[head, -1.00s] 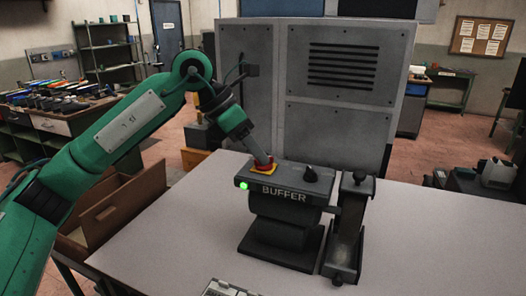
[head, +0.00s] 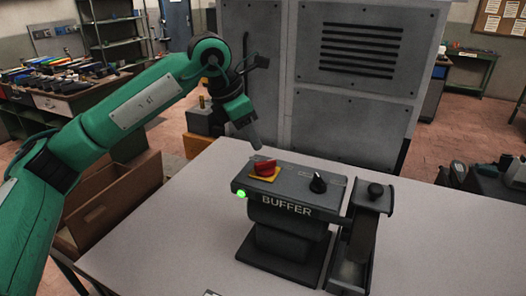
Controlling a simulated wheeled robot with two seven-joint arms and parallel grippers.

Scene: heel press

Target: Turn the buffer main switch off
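The buffer (head: 290,222) is a dark machine labelled BUFFER on the table. Its main switch (head: 264,167) is a red knob on a yellow plate at the top left of the control box. A green light (head: 241,194) glows at the box's left front corner. A black knob (head: 318,182) sits to the right of the switch. My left gripper (head: 256,146) points down just above and behind the red knob, and a small gap seems to separate them. Its fingers look like one grey piece, so their opening is unclear. My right gripper is not in view.
A large grey cabinet (head: 350,90) stands behind the table. A brown wooden crate (head: 112,205) is at the left. The pale table (head: 190,225) is clear left of the buffer.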

